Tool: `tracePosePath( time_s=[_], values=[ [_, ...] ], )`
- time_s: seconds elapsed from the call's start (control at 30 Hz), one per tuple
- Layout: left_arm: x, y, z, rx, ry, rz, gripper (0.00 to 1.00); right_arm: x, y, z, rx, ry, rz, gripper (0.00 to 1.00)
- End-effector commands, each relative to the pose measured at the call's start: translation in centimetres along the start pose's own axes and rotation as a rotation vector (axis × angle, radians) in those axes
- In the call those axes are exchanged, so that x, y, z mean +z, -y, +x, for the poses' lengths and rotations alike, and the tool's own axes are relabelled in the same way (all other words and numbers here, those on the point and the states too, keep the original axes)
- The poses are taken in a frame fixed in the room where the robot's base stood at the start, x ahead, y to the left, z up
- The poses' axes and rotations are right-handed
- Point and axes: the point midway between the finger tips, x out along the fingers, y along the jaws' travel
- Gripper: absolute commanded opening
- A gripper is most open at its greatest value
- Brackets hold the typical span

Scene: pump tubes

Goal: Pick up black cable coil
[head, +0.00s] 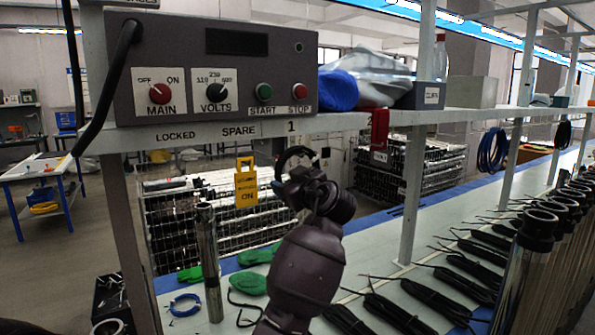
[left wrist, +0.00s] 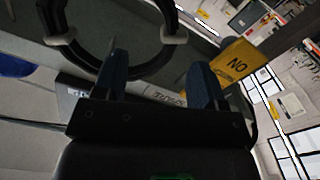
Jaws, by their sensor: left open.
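The black cable coil (left wrist: 173,65) shows large in the left wrist view, a dark ring with pale ties. In the head view the coil (head: 292,151) hangs under the shelf near the label 1, partly hidden by my gripper. My left gripper (head: 287,180) is raised at the coil, open. In the left wrist view its two fingers (left wrist: 160,80) are apart. The right side of the ring appears between them, with the left finger overlapping the ring's opening. I cannot tell whether the fingers touch it. My right gripper is not in view.
A yellow ON tag (head: 246,182) hangs just left of the coil, near a finger in the left wrist view. The grey control box (head: 215,70) sits above on the shelf (head: 345,122). A metal tube (head: 208,262) stands below left. Several cable bundles (head: 400,313) lie on the bench.

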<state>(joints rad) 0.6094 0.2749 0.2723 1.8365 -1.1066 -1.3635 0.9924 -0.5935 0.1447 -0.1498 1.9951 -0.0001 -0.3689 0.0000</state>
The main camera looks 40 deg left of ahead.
Motion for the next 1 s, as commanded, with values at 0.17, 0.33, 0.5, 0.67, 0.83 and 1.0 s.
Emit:
tracePosePath(
  time_s=[0.17,0.33,0.5,0.67,0.83,1.0],
  values=[
    [-0.5,0.5,2.6,-0.004,-0.004,0.004,0.64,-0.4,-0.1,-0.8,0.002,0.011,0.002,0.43],
    [-0.3,0.4,4.2,-0.002,-0.002,0.003,0.64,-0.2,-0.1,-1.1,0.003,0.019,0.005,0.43],
    [-0.1,0.5,4.5,-0.001,-0.001,0.001,0.64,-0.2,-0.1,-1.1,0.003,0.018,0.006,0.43],
    [-0.1,0.5,4.5,-0.001,-0.001,0.002,0.58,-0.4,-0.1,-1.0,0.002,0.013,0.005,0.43],
    [-0.1,0.5,4.5,-0.001,-0.001,0.002,0.32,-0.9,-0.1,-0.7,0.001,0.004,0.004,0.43],
    [-0.2,0.5,4.5,-0.001,-0.001,0.001,0.06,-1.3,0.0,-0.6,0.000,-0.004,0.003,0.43]
  ],
)
